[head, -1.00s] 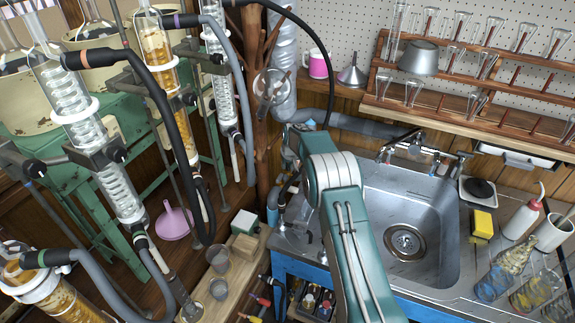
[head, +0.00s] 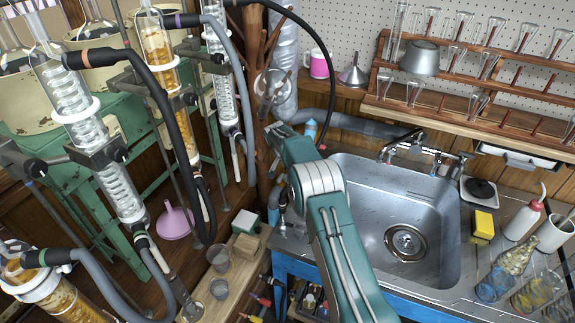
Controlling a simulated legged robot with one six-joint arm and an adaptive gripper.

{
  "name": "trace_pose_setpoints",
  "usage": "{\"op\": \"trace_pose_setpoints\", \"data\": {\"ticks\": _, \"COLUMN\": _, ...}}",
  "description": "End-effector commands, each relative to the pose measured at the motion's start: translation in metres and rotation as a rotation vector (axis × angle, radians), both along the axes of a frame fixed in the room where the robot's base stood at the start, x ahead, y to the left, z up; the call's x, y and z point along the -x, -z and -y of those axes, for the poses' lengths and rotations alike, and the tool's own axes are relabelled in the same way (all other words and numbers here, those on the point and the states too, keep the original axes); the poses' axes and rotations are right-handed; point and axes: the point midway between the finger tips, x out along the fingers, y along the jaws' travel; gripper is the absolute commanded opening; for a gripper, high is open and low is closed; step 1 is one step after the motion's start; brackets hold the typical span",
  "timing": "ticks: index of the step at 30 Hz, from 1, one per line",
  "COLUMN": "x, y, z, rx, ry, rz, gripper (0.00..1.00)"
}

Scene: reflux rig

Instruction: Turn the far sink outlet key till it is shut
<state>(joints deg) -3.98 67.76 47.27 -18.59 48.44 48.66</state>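The metal sink (head: 350,215) is right of my teal arm, with a round drain in its floor. A chrome tap fitting (head: 420,150) stands on its back edge. A small dark and metal fitting (head: 284,205) stands left of the basin, beside my arm; I cannot tell whether it is an outlet key. The far outlet key cannot be picked out clearly, so its angle cannot be read. My arm reaches up and left over the sink's left edge. My gripper's fingers cannot be made out at the arm's far end, and no contact shows.
A yellow sponge (head: 483,224), a red-capped bottle (head: 523,220) and flasks crowd the right counter. A grey pipe (head: 350,125) runs behind the sink. Glass condensers with black hoses (head: 160,95) stand at left. The basin is empty.

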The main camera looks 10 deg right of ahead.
Motion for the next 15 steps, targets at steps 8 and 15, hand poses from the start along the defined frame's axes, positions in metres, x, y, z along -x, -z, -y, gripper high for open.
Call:
{"op": "trace_pose_setpoints", "data": {"ticks": 8, "x": 0.0007, "y": 0.0029, "z": -0.0026, "rx": -0.004, "ry": 0.035, "rz": -0.002, "gripper": 0.00}}
{"op": "trace_pose_setpoints", "data": {"ticks": 15, "x": 0.0009, "y": 0.0030, "z": -0.0027, "rx": -0.004, "ry": 0.036, "rz": -0.003, "gripper": 0.00}}
